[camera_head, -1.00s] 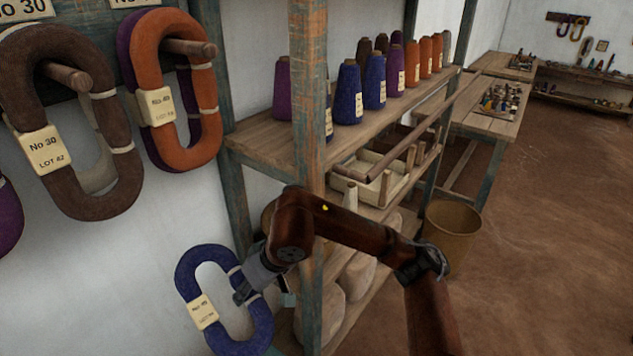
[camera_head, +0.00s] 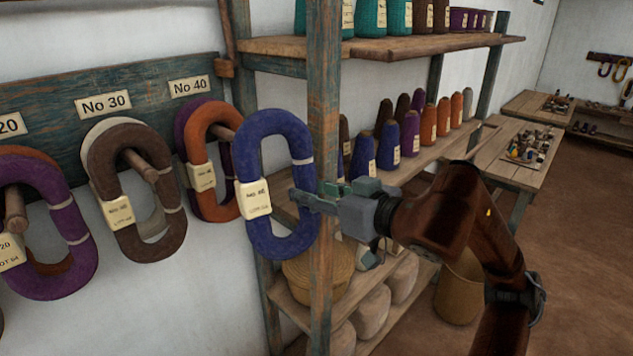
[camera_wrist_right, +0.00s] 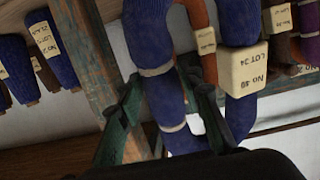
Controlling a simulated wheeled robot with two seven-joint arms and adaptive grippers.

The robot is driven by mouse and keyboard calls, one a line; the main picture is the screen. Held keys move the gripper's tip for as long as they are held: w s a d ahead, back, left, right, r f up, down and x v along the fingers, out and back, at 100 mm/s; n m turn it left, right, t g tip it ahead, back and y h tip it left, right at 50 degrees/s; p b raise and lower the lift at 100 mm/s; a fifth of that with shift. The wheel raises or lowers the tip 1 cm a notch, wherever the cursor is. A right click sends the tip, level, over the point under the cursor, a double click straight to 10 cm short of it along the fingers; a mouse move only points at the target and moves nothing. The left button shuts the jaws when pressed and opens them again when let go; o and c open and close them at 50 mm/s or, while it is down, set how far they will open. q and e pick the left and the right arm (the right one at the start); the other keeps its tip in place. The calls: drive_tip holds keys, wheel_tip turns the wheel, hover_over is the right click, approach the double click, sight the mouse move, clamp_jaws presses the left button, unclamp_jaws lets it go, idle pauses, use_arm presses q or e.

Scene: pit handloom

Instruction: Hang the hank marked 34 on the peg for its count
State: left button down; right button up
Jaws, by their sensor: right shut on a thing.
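The blue hank (camera_head: 297,135) hangs upright in my right gripper (camera_head: 312,200), which is shut on its right limb. Its cream tag (camera_head: 254,198) reads No 40, and in the wrist view the tag (camera_wrist_right: 243,70) reads No 40, LOT 34, upside down. The No 40 label (camera_head: 189,87) is on the wall board above a peg (camera_head: 222,134) with an orange hank (camera_head: 196,117) and a purple one (camera_head: 183,130) on it. The blue hank is in front of and right of that peg's end, apart from it. My left gripper is not in view.
Left along the board (camera_head: 40,110), a No 30 peg (camera_head: 140,165) holds a brown hank (camera_head: 100,155) and a pale one, and a No 20 peg (camera_head: 15,212) holds purple and orange hanks. A shelf post (camera_head: 323,110) stands close behind the blue hank.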

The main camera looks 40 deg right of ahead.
drive_tip(key=shift+r+p+x, duration=0.2)
drive_tip(key=shift+p+x, duration=0.2)
drive_tip(key=shift+x, duration=0.5)
drive_tip(key=shift+r+p+x, duration=0.15)
drive_tip(key=shift+p+x, duration=0.25)
drive_tip(key=shift+x, duration=0.45)
drive_tip(key=a+p+x, duration=0.1)
drive_tip(key=p+x, duration=0.4)
drive_tip(key=x, duration=0.7)
drive_tip(key=shift+f, duration=0.35)
